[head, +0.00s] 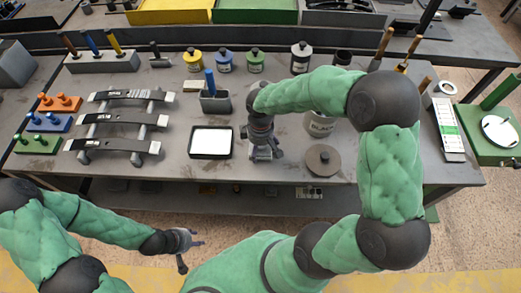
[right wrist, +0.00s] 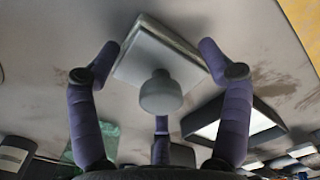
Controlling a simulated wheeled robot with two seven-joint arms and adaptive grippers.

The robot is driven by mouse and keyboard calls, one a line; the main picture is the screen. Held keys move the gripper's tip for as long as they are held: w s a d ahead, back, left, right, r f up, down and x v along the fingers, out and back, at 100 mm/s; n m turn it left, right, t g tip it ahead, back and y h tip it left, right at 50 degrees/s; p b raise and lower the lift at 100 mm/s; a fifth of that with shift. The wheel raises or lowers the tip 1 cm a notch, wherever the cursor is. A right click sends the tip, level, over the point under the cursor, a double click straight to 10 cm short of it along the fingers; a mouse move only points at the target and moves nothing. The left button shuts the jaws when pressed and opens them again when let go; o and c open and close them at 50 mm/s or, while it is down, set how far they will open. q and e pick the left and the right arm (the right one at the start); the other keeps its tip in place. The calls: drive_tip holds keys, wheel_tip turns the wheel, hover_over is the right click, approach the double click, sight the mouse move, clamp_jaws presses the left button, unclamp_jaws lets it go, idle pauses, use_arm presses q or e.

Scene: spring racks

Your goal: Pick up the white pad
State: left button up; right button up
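A pale square pad with a grey round knob (right wrist: 160,93) shows in the right wrist view, its flat slab (right wrist: 150,48) seemingly lying on the bench. My right gripper (head: 264,155) points down over the bench in the head view and hides the pad there. In the right wrist view its fingers are spread around the knob and slab, with visible gaps and no clear contact. My left gripper (head: 187,247) is open and empty in front of the bench's near edge. A black tray (head: 192,153) with a white inside stands left of my right gripper.
A grey bin (head: 215,103) with a blue-handled tool stands behind the tray. A round lid (head: 323,160) and a pale pot (head: 318,126) are to the right. Several bottles stand along the back. A rack (head: 118,122) with dark bars is left. Bench is clear along the front edge.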

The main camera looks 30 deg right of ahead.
drive_tip(key=c, duration=0.5)
drive_tip(key=shift+r, duration=0.1)
drive_tip(key=shift+r, duration=0.55)
drive_tip(key=a+r+p, duration=0.1)
drive_tip(key=a+r, duration=0.3)
drive_tip(key=a+r+p, duration=0.2)
drive_tip(key=a+r, duration=0.1)
drive_tip(key=a, duration=0.2)
drive_tip(key=a+r+p, duration=0.1)
drive_tip(key=a+r, duration=0.3)
drive_tip(key=a, duration=0.1)
drive_tip(key=shift+w+r+p, duration=0.3)
drive_tip(key=shift+r+p, duration=0.05)
drive_tip(key=shift+p, duration=0.05)
